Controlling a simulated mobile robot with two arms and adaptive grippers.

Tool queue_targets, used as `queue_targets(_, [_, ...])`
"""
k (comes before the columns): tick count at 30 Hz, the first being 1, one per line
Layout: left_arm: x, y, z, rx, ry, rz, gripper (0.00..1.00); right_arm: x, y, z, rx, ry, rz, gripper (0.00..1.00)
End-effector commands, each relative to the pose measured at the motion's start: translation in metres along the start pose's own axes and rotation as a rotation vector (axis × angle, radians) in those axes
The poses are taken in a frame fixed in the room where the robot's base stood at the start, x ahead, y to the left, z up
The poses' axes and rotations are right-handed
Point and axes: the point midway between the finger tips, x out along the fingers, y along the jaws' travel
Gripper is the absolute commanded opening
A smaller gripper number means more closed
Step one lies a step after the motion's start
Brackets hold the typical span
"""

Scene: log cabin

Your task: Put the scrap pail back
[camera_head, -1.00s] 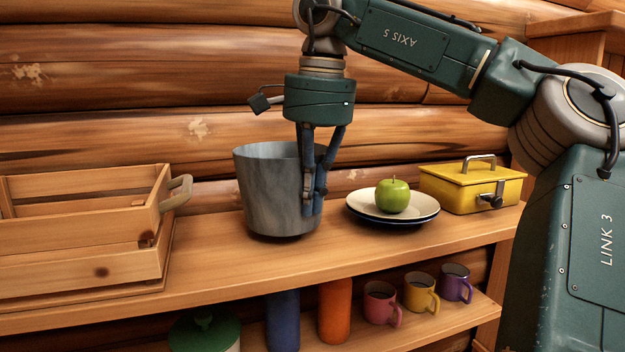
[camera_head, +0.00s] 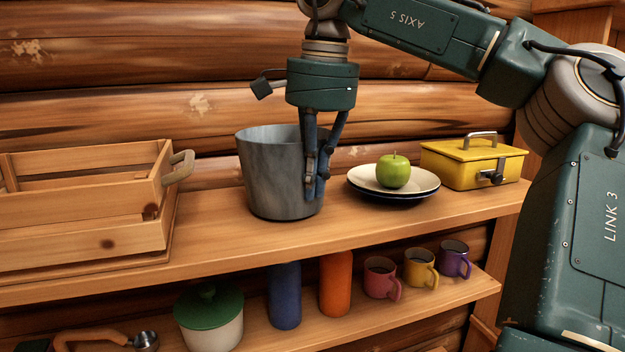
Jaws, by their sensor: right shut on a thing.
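The scrap pail (camera_head: 268,178) is a grey metal bucket, upright at the middle of the upper shelf (camera_head: 230,240). Its base is at the shelf top; I cannot tell whether it fully rests there or is just above. The fingers cover part of that wall. The inside of the pail is mostly hidden. My left gripper is not in view.
A wooden crate (camera_head: 75,242) stands to the left of the pail. On the right are stacked plates (camera_head: 422,182) with a green apple (camera_head: 393,171), then a yellow box (camera_head: 465,168). The lower shelf holds a green-lidded pot (camera_head: 208,318), bottles, mugs and a ladle.

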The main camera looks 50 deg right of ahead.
Motion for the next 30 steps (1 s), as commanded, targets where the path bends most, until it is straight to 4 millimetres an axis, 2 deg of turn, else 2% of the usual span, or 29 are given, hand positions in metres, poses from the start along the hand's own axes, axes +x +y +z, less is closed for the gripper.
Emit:
queue_targets(7, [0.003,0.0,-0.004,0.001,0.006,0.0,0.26,0.004,0.0,0.0,0.0,0.0,-0.003,0.0])
queue_targets(9, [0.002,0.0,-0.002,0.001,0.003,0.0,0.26,0.004,0.0,0.0,0.0,0.0,-0.003,0.18])
queue_targets(11, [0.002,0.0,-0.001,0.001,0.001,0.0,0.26,0.004,0.0,0.0,0.0,0.0,-0.003,0.28])
queue_targets(21, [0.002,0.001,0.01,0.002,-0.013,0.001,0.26,0.001,0.0,0.0,0.001,0.001,0.0,0.28])
queue_targets(23, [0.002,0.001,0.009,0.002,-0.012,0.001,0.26,-0.005,0.0,0.0,0.001,0.002,-0.001,0.28])
queue_targets(30, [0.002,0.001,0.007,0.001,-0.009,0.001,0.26,-0.045,0.001,0.0,0.003,0.003,-0.003,0.28])
